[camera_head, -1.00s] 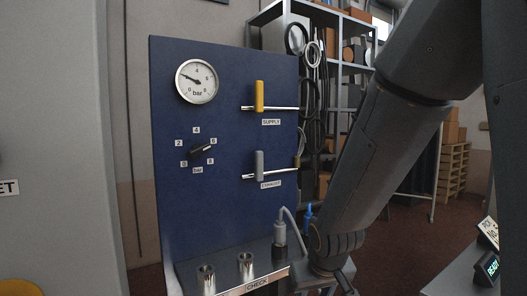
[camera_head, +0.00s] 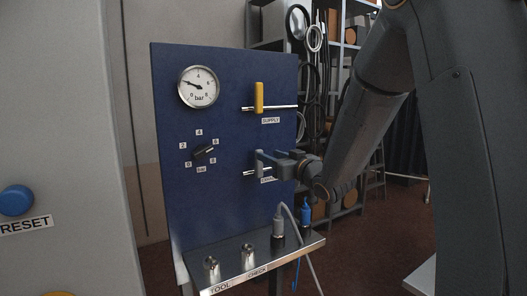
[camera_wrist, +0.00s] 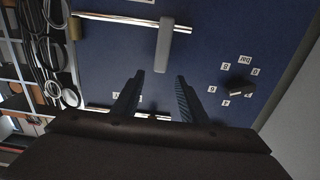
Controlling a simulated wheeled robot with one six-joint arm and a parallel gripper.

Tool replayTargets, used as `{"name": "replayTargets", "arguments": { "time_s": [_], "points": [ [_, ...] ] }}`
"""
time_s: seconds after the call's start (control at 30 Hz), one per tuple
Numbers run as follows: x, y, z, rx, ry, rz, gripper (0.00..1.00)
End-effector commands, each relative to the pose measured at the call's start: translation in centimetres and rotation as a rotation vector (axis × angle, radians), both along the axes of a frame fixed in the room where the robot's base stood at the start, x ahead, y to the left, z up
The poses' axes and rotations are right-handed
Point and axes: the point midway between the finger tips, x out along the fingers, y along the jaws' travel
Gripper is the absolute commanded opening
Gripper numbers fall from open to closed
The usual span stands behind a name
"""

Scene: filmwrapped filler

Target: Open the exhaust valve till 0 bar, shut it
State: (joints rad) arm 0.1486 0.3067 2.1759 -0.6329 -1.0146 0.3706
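The grey exhaust valve handle (camera_head: 259,162) stands upright on its horizontal pipe, low on the blue panel (camera_head: 225,115). In the wrist view, turned over, the handle (camera_wrist: 165,45) hangs from the pipe. My gripper (camera_head: 272,163) is in front of this valve and partly covers the EXHAUST label. In the wrist view my gripper (camera_wrist: 160,76) is open, its two fingertips apart either side of the handle's free end in the picture; contact cannot be told. The pressure gauge (camera_head: 198,87) needle points left, at about 2 bar.
The yellow supply handle (camera_head: 259,97) stands upright above. A black knob (camera_head: 204,150) is left of the valve. A blue RESET button (camera_head: 15,200) is on a grey cabinet at the left.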

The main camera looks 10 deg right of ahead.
Motion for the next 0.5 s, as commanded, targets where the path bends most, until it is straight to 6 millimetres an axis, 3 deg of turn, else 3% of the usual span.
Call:
{"name": "replayTargets", "arguments": {
  "time_s": [0.23, 0.5],
  "points": [
    [3.4, 1.4, 0.1, 0.000, 0.002, 0.001, 0.39],
    [4.8, 1.9, 0.0, 0.001, 0.001, -0.001, 0.39]
  ]
}}
